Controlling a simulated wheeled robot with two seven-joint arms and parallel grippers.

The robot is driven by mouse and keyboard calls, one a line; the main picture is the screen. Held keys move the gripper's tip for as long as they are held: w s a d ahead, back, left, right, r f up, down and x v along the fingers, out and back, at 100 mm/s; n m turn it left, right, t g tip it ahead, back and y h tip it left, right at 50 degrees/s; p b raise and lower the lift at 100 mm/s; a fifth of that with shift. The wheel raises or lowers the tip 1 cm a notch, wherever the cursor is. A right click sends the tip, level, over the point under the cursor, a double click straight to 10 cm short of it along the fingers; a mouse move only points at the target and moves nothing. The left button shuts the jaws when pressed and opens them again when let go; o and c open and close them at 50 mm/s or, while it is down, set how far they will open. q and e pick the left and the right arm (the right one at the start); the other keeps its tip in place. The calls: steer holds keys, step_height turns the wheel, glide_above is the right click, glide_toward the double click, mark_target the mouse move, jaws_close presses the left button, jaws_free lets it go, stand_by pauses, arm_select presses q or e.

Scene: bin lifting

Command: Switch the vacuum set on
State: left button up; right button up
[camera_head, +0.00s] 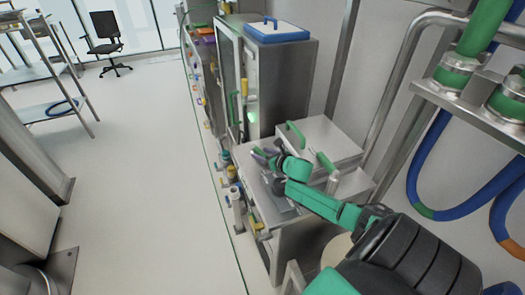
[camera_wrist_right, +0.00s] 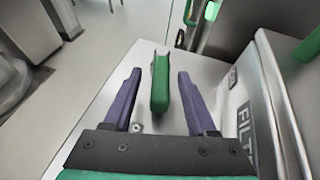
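A green lever (camera_wrist_right: 160,85) stands up from a light metal top (camera_wrist_right: 100,100) in the right wrist view; it looks like the switch of the vacuum set, though no label on it is readable. My right gripper (camera_wrist_right: 159,73) is open, with one purple finger on each side of the lever. A gap shows on both sides, so the fingers are not closed on it. In the head view my right gripper (camera_head: 265,155) is over the steel cabinet top (camera_head: 252,180), and it mostly hides the lever there. My left gripper is not in view.
A metal box marked "FILT" (camera_wrist_right: 262,110) stands close to the right of my right gripper. Green handles (camera_head: 296,133) stand on the metal box beside my arm. Bottle-like items (camera_head: 237,205) line the cabinet's left side. The floor (camera_head: 150,180) to the left is clear.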

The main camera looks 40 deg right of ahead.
steer(key=shift+s, duration=0.1)
steer(key=v, duration=1.4)
steer(key=shift+s+r+p, duration=0.15)
steer(key=shift+r+p, duration=0.05)
steer(key=shift+p, duration=0.2)
